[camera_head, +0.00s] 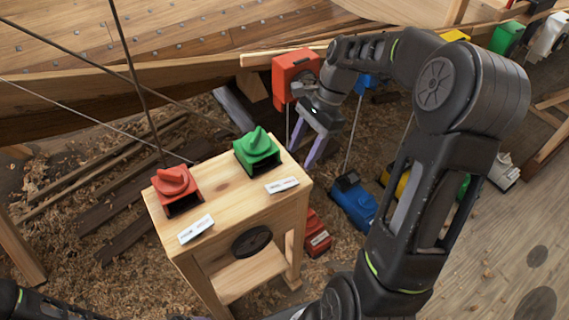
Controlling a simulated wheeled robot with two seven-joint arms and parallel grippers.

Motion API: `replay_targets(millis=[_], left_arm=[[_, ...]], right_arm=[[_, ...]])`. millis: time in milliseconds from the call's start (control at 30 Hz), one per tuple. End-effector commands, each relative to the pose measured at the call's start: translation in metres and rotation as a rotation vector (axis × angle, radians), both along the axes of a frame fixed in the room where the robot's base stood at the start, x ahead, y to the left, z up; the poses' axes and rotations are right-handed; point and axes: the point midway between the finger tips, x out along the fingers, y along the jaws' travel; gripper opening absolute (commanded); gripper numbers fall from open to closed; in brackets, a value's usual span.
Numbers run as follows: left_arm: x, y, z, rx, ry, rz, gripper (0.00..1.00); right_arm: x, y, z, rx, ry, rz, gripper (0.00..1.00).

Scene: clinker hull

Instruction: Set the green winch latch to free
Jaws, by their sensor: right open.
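A green winch latch (257,150) with a raised knob sits at the back right of a small wooden stand (228,200). A white label (282,185) lies in front of it; its text is too small to read. My right gripper (306,156) is open and empty, just right of the green latch and apart from it, with its two purple-grey fingers pointing down. Which position the latch is set to I cannot tell. My left gripper is not in view; only part of my left arm shows at the bottom left.
A red latch (176,189) with its own label (196,229) sits on the stand's left. A red box (294,75) hangs by the hull behind my right gripper. A blue unit (353,203) and a red one (317,236) stand on the shaving-covered floor. Taut ropes cross the left side.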

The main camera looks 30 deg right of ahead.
Motion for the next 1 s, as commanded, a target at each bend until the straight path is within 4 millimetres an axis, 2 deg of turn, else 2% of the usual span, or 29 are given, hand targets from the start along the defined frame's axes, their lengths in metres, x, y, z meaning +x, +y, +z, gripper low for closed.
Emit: replay_targets(millis=[367,467,800,1000], left_arm=[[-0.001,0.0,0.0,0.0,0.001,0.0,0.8],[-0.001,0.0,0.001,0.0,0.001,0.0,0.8],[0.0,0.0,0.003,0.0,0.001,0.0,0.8],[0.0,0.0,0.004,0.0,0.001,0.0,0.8]], right_arm=[[0.0,0.002,-0.004,0.0,0.001,0.001,0.49],[0.0,0.006,-0.013,0.001,0.001,0.002,0.49],[0.0,0.025,-0.06,0.001,0.002,0.002,0.49],[0.0,0.03,-0.072,-0.001,-0.001,0.002,0.49]])
